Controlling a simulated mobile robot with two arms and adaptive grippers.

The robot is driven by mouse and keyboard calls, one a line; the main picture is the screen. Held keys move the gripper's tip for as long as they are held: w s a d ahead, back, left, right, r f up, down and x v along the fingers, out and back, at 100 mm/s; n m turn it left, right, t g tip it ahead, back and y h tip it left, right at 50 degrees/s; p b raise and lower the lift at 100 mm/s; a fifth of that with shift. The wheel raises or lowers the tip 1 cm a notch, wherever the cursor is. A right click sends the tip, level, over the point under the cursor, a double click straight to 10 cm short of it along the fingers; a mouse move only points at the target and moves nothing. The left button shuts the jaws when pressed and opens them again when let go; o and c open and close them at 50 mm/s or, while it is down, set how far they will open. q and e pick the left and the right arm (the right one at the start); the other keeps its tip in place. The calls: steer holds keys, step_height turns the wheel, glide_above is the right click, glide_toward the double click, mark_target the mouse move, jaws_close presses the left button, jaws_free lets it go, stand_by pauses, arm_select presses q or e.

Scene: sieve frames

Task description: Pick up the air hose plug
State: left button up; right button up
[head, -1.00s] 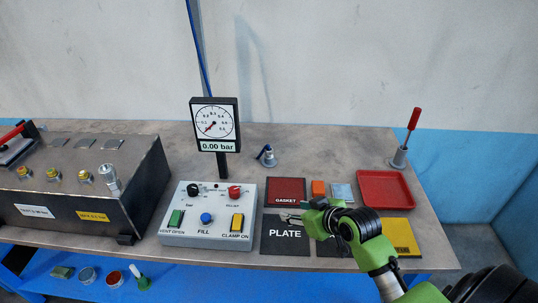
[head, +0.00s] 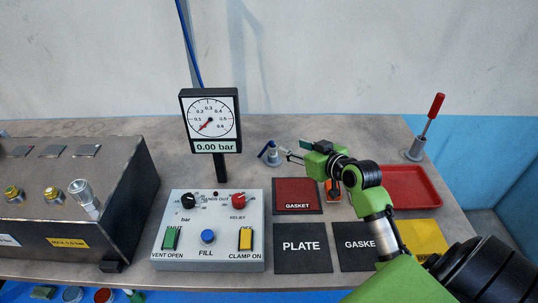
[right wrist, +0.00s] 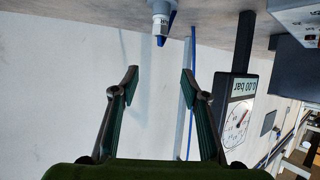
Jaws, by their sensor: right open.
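The air hose plug, which I take to be the small grey and blue fitting (head: 271,153), stands near the back of the bench, right of the gauge. It also shows at the top of the right wrist view (right wrist: 162,22), with its blue part pointing toward my gripper. My right gripper (head: 289,156) is open, just right of the fitting in the head view. In the right wrist view its two fingers (right wrist: 160,82) are spread with nothing between them, and the fitting is beyond the tips, roughly centred. My left gripper is not in view.
A pressure gauge (head: 210,118) on a post stands left of the fitting. A control box (head: 208,257) is in front. A gasket mat (head: 297,208), a plate mat (head: 302,262) and a red tray (head: 425,190) lie nearby. A blue hose (head: 188,45) hangs by the wall.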

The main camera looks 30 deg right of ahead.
mark_target(276, 148)
steer(key=f+b, duration=0.1)
steer(key=f, duration=0.1)
steer(key=w+f+b, duration=0.1)
steer(key=f+b, duration=0.1)
steer(key=shift+f, duration=0.3)
steer(key=x, duration=0.2)
steer(key=shift+w, duration=0.3)
steer(key=x, duration=0.4)
steer(key=shift+w+f, duration=0.2)
steer(key=shift+w+f+p, duration=0.15)
steer(key=shift+w+p, duration=0.25)
steer(key=shift+w, duration=0.15)
steer(key=x, duration=0.4)
steer(key=shift+w+d+f+p, duration=0.1)
steer(key=shift+w+d+p, duration=0.05)
steer(key=shift+w+p, duration=0.25)
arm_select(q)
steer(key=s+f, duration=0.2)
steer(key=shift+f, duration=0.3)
